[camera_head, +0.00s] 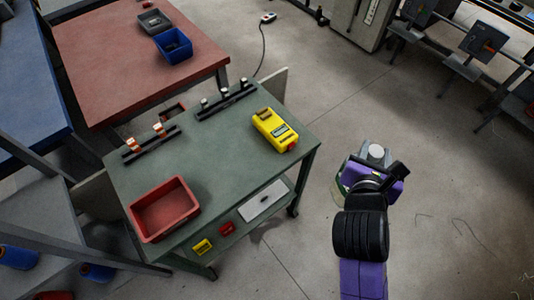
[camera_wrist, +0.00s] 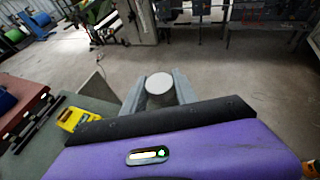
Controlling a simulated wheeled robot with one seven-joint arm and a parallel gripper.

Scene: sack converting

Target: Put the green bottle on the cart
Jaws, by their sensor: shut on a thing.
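My gripper (camera_head: 368,165) is to the right of the cart, apart from it, over open floor. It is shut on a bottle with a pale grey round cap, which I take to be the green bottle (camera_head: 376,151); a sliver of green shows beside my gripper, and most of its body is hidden. In the wrist view the cap (camera_wrist: 159,83) shows between the two grey fingers. The cart (camera_head: 215,150) has a dark green top and a lower shelf. It also shows at the left of the wrist view (camera_wrist: 62,150).
On the cart top are a red bin (camera_head: 163,208) at the front left, a yellow device (camera_head: 275,130) at the right, and two dark racks with small pieces at the back. The cart's front middle is bare. A red-topped table (camera_head: 130,60) with a blue bin (camera_head: 173,46) stands behind.

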